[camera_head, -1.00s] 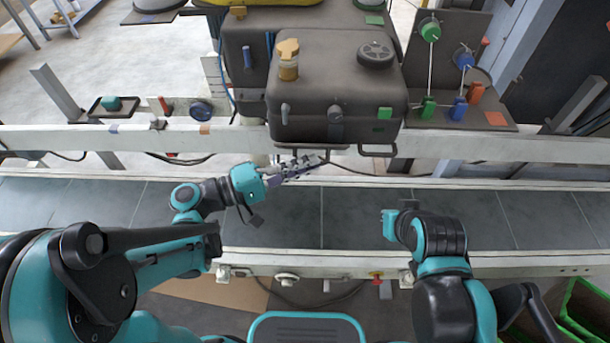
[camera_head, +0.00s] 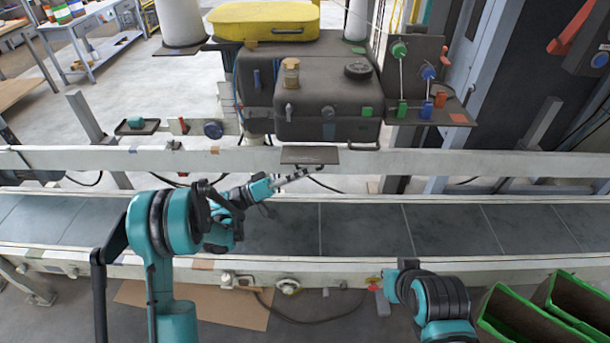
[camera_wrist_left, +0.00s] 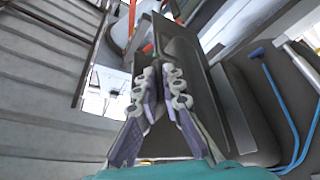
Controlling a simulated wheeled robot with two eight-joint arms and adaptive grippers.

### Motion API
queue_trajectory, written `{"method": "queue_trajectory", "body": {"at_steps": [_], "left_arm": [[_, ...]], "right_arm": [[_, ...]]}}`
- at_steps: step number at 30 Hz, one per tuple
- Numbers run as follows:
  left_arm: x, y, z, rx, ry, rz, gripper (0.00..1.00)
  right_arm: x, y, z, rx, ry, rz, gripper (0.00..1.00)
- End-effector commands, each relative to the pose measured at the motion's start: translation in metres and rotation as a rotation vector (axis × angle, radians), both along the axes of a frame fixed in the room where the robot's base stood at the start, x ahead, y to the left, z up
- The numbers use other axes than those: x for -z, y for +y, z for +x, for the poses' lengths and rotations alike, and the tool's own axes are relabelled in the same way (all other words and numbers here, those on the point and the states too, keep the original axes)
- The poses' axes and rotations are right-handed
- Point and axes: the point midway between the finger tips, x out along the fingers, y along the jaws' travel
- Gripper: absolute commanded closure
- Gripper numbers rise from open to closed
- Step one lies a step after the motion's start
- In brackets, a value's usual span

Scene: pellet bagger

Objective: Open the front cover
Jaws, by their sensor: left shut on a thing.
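A flat dark panel (camera_head: 309,155), which appears to be the front cover, juts out at the lower left front of the dark machine box (camera_head: 325,108). My left gripper (camera_head: 318,170) reaches up from the left and is shut at the panel's near edge. In the left wrist view the fingers (camera_wrist_left: 162,85) close at the left edge of the dark panel (camera_wrist_left: 195,85); their exact contact, perhaps on a handle, is hidden. Another dark handle (camera_head: 364,145) sits to the right under the box. My right gripper is not in view; only my right arm shows at lower right.
A white rail (camera_head: 450,163) runs across just below the box, with a dark conveyor belt (camera_head: 370,228) in front of it. Coloured levers (camera_head: 402,80) stand on the right bracket. Green-edged bins (camera_head: 530,320) stand at lower right. The belt's right half is clear.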

Motion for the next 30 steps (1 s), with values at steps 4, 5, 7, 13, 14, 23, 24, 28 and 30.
{"method": "queue_trajectory", "body": {"at_steps": [4, 5, 7, 13, 14, 23, 24, 28, 30], "left_arm": [[0.0036, -0.0003, 0.0029, 0.003, -0.044, 0.001, 1.0], [0.004, -0.0003, 0.0034, 0.003, -0.05, 0.001, 1.0], [0.0046, -0.0002, 0.0043, 0.003, -0.06, 0.001, 1.0], [0.0051, -0.0002, 0.0051, 0.002, -0.071, 0.001, 1.0], [0.0051, -0.0002, 0.0051, 0.002, -0.071, 0.001, 1.0], [0.005, -0.0001, 0.0052, 0.001, -0.07, 0.001, 0.83], [0.0049, -0.0001, 0.0052, 0.001, -0.07, 0.001, 0.83], [0.0049, 0.0, 0.0053, 0.001, -0.07, 0.001, 0.83], [0.005, 0.0002, 0.0053, 0.0, -0.069, 0.001, 0.83]], "right_arm": [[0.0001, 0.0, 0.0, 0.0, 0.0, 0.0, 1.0], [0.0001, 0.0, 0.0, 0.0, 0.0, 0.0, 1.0], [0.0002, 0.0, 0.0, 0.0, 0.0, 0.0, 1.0], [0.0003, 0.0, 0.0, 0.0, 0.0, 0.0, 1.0], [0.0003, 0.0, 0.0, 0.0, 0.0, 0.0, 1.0], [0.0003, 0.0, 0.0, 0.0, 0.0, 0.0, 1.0], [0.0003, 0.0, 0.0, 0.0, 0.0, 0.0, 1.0], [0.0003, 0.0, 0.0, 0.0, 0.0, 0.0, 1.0], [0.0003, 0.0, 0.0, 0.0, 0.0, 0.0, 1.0]]}}
